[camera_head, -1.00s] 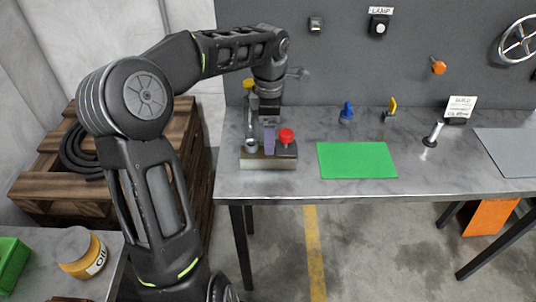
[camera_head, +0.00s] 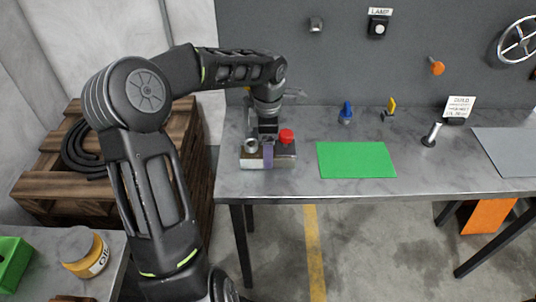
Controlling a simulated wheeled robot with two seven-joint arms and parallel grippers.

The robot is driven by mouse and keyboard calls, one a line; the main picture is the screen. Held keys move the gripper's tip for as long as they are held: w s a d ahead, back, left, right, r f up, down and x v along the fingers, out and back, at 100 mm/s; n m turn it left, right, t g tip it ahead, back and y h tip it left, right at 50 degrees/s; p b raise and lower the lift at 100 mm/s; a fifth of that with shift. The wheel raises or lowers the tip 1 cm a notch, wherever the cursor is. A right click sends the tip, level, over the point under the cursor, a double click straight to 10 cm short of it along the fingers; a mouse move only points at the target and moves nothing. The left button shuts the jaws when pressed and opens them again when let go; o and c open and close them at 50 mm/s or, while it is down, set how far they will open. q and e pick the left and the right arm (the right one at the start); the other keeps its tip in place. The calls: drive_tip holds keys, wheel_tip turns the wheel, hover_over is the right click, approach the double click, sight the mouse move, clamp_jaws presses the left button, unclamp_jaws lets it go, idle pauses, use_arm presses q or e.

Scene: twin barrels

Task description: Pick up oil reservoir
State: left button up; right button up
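An amber jar with a grey lid and a label reading OIL (camera_head: 84,253) stands upright on the grey surface at the lower left. It is the only thing marked oil in view. My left gripper (camera_head: 267,146) points down at a small metal block with a red knob (camera_head: 286,149) on the workbench, far from the jar. The fingers are too small and overlapped to read. My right gripper is not in view.
A green mat (camera_head: 357,160) lies on the workbench (camera_head: 420,185), with a blue knob piece (camera_head: 346,113) and a yellow piece (camera_head: 389,109) behind it. A green bin (camera_head: 14,262) is beside the jar. A wooden crate (camera_head: 50,190) with a black coil stands behind.

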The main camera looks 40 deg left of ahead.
use_arm(q)
clamp_jaws()
idle(0.8)
